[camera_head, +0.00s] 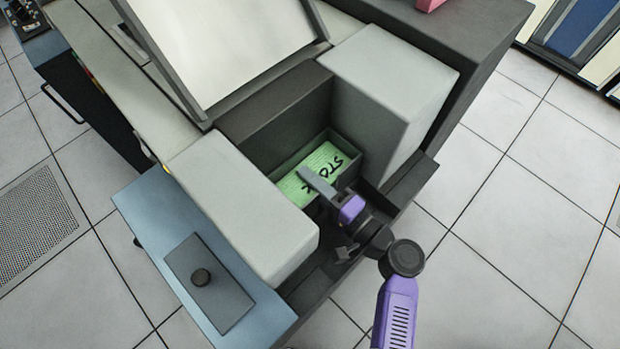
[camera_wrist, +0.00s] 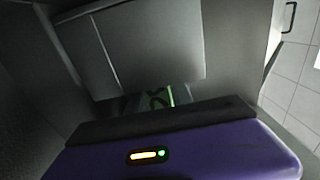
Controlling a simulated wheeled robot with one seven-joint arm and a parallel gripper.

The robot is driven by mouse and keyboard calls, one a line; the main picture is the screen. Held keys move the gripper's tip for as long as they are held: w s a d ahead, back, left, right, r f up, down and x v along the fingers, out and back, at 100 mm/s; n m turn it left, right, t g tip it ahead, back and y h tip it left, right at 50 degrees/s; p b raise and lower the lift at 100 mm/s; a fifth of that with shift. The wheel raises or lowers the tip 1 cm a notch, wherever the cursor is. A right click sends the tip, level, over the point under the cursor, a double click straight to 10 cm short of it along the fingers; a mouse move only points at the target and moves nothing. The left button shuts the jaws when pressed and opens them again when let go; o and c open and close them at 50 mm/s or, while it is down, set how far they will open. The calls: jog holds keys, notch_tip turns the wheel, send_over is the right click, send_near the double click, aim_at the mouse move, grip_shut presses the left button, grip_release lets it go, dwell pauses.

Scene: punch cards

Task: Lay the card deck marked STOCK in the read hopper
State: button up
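The green card deck (camera_head: 325,158), marked STOCK in black letters, lies flat in the dark read hopper (camera_head: 278,112) between two grey housings. Part of its lettering is covered by my gripper. My gripper (camera_head: 309,176) reaches in from the lower right, with a grey finger across the deck's top as seen from the head. Whether it touches the deck, and how far apart the fingers are, I cannot tell. In the wrist view a small green strip of the deck (camera_wrist: 158,98) shows below a large grey plate, above my purple gripper body.
The right grey housing (camera_head: 395,75) and left grey housing (camera_head: 245,205) stand close on both sides of my gripper. A blue shelf (camera_head: 150,215) with a dark knobbed plate (camera_head: 208,285) is at the lower left. Open tiled floor lies to the right.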

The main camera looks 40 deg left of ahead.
jog(key=o, duration=0.4)
jog(key=shift+f, duration=0.2)
jog(key=shift+d, duration=0.2)
jog(key=d, duration=0.7)
jog(key=shift+s+d+r, duration=0.2)
jog(key=shift+s+r, duration=0.05)
jog(key=shift+s, duration=0.05)
jog(key=shift+d, duration=0.1)
